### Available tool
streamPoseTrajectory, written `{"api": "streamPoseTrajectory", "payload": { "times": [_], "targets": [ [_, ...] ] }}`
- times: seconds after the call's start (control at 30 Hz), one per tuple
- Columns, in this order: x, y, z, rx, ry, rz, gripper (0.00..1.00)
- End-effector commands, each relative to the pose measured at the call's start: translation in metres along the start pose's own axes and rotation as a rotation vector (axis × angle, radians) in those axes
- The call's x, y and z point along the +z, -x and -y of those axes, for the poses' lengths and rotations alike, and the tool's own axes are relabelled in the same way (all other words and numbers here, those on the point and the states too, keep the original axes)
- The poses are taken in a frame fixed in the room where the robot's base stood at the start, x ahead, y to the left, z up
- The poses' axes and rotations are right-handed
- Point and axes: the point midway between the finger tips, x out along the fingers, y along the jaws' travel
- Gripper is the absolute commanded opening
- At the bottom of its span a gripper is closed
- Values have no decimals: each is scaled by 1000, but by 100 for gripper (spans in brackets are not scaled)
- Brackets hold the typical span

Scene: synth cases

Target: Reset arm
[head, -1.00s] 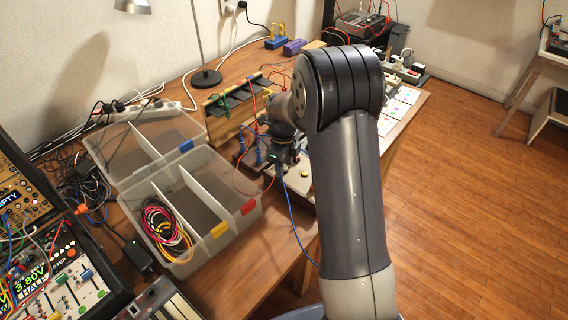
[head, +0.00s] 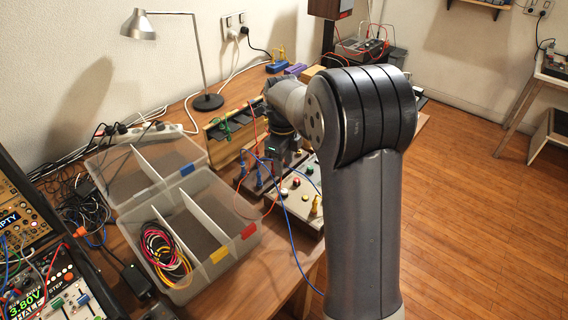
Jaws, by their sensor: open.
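My arm rises through the right middle of the head view and bends over toward the workbench. My gripper (head: 284,158) is small and dark at the end of it, above the back of a button box. The jaws are open, though the fingertips are hard to make out against the clutter, and I see nothing held in them. The button box (head: 284,203), with coloured buttons and a yellow plug or lever, sits below and in front of the gripper. My forearm hides part of the bench behind it.
A clear divided case (head: 216,257) with coiled cables (head: 163,252) lies open on the bench (head: 262,280). A desk lamp (head: 207,101) and power strip (head: 150,134) stand behind. Red and blue leads run close to my gripper. A blue lead hangs over the front edge. The floor at right is clear.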

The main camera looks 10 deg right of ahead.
Motion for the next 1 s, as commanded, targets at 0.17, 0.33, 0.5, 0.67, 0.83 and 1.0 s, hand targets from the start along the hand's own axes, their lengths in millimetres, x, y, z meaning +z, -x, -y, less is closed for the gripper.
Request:
{"api": "streamPoseTrajectory", "payload": {
  "times": [0.17, 0.33, 0.5, 0.67, 0.83, 1.0],
  "targets": [
    [0, -3, 0, 1, 0, -1, 41],
    [0, -22, 0, 3, 0, -3, 41],
    [-1, -54, -1, 4, 0, -4, 41],
    [-1, -84, 0, 3, 0, -3, 41],
    [-1, -106, 0, 2, 0, -2, 41],
    [0, -109, 0, 0, 27, 0, 41]
  ]
}}
